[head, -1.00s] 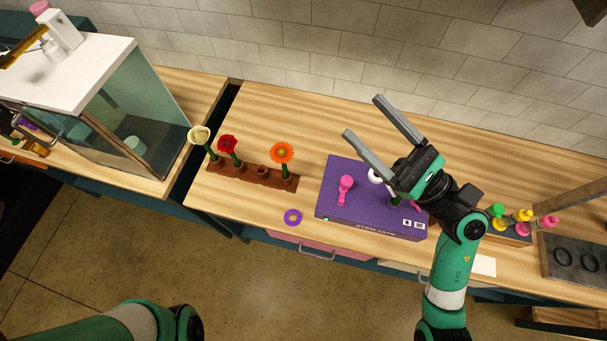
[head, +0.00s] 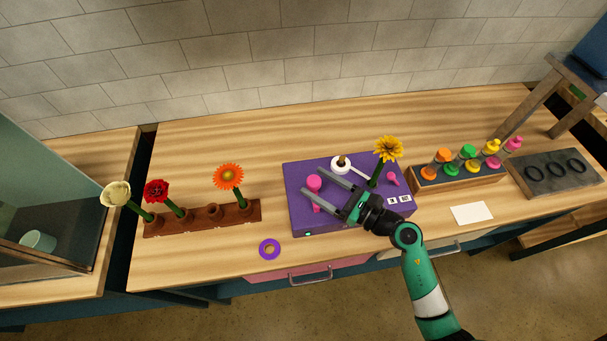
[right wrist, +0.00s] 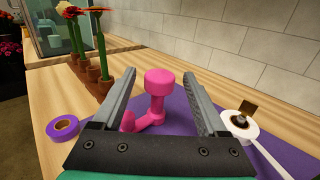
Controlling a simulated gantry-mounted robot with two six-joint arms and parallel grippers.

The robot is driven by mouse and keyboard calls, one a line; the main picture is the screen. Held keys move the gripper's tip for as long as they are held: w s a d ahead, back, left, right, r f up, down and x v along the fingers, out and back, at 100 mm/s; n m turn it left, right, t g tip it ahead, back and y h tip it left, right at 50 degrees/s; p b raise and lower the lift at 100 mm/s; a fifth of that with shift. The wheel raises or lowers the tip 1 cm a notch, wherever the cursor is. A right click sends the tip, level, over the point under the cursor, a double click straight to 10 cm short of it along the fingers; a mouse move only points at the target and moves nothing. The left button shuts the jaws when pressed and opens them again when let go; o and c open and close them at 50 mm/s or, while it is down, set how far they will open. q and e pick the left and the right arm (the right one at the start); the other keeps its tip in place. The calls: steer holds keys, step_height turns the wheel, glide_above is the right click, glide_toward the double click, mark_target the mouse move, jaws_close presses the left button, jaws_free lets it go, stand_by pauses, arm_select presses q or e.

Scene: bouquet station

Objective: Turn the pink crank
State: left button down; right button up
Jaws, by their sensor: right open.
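The pink crank (head: 314,184) stands at the left part of the purple box (head: 295,221). In the right wrist view the pink crank (right wrist: 158,90) shows its knob upright, with its arm and a second pink part low at the left. My right gripper (head: 312,192) is open over the box, with its fingers pointing left toward the crank. In the right wrist view the crank's knob appears between the two open fingers (right wrist: 160,100); I cannot tell whether either touches it. My left gripper is in neither view.
On the box are a white ring-shaped part with a handle (head: 341,164), a yellow flower (head: 388,150) and a smaller pink piece (head: 393,179). A purple tape roll (head: 269,249) lies at the front. A brown flower holder (head: 213,214) stands left, a rack of colored bottles (head: 460,178) right.

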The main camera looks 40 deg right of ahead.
steer(key=w, duration=0.2)
steer(key=w+a, duration=0.1)
steer(key=w, duration=0.1)
steer(key=shift+w, duration=0.3)
steer(key=shift+c, duration=0.3)
jaws_close()
